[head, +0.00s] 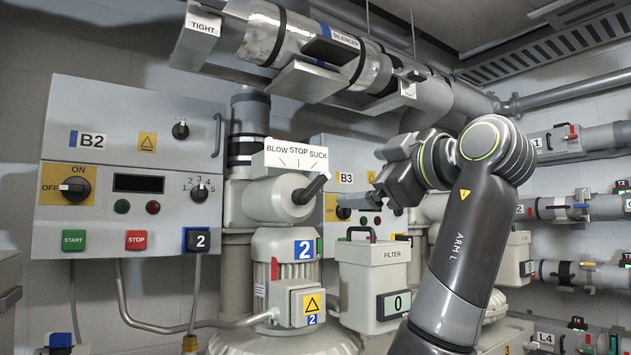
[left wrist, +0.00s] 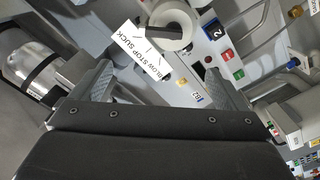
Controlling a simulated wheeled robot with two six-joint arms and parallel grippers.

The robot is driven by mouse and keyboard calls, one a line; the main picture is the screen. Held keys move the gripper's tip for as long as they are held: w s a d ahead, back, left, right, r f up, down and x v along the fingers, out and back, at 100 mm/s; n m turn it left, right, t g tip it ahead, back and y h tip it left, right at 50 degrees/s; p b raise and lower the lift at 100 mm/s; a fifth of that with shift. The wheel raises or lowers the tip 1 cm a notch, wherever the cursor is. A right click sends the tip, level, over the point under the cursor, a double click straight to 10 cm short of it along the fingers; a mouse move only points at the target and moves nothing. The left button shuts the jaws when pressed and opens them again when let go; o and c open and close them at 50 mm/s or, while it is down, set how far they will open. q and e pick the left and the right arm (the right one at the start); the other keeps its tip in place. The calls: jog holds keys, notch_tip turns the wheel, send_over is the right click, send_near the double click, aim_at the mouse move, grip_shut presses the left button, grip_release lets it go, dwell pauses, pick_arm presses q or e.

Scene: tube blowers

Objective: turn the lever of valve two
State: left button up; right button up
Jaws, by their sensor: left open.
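Valve two is the grey valve body (head: 268,199) above the blower marked 2. Its black lever (head: 312,188) points up and to the right, towards SUCK on the white BLOW STOP SUCK label (head: 297,155). In the left wrist view the lever (left wrist: 163,31) and the label (left wrist: 143,52) show ahead of the fingers. My left gripper (head: 376,177) is open and empty, to the right of the lever and apart from it. Its two fingers also show in the left wrist view (left wrist: 158,82). My right gripper is in neither view.
Control panel B2 (head: 110,236) stands left of the valve. A FILTER box (head: 375,254) is below my left gripper, and panel B3 (head: 345,178) is behind it. The silencer pipe (head: 325,45) runs overhead. Several lidded pipes line the right wall.

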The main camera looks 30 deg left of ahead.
pick_arm(q)
jog(key=p, duration=0.2)
send_near(316, 184)
jog(key=a, duration=0.1)
jog(key=p+x, duration=0.2)
jog(key=x, duration=0.4)
jog(key=shift+w+a+r, duration=0.1)
jog(key=shift+w+a, duration=0.2)
jog(key=shift+w, duration=0.1)
jog(key=shift+w+a+p, duration=0.3)
jog(key=shift+a+p, duration=0.2)
jog(key=shift+a, duration=0.2)
jog(key=shift+w+a, duration=0.15)
jog(key=shift+a, duration=0.05)
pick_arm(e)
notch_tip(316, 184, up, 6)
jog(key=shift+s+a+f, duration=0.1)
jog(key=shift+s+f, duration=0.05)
pick_arm(q)
jog(key=shift+d, duration=0.1)
jog(key=shift+c, duration=0.8)
jog(key=c, duration=0.8)
